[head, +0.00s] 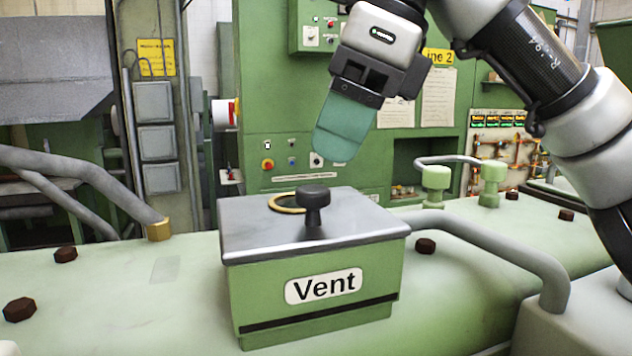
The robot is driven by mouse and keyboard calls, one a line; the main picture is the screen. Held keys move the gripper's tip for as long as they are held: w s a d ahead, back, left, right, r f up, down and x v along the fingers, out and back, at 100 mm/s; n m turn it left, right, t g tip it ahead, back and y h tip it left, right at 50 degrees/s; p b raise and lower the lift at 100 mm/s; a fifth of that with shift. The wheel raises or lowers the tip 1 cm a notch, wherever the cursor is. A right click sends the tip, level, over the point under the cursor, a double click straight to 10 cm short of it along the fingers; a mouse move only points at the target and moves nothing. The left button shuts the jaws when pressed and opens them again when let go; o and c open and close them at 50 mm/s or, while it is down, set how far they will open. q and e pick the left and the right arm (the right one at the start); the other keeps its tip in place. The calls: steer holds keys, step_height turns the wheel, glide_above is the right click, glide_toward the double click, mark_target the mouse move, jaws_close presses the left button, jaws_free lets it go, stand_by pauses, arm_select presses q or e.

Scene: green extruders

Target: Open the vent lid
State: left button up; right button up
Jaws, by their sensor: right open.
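The vent box (262,293) is green with a white label reading "Vent" and stands on the green machine top in the head view. Its grey metal lid (257,234) lies flat on top and covers the box. A black knob (313,204) stands up from the lid, with a brass-coloured ring (285,203) behind it to the left. My right gripper (338,143) hangs above and slightly right of the knob, apart from it, with teal fingers pointing down and left. It is open and holds nothing. The fingers overlap from this angle. My left gripper is not in view.
Grey pipes lie left of the box (75,176) and right of it (500,240). Dark bolts (19,309) stick up from the machine top. A pale green handle (437,183) stands behind on the right. A green control cabinet (270,100) rises behind the box.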

mark_target(313, 188)
steer(key=x, duration=0.4)
steer(key=shift+w+f, duration=0.15)
steer(key=shift+w, duration=0.15)
steer(key=shift+s+a+f, duration=0.1)
steer(key=shift+a+f, duration=0.1)
steer(key=shift+f, duration=0.25)
steer(key=shift+c, duration=0.8)
jaws_close()
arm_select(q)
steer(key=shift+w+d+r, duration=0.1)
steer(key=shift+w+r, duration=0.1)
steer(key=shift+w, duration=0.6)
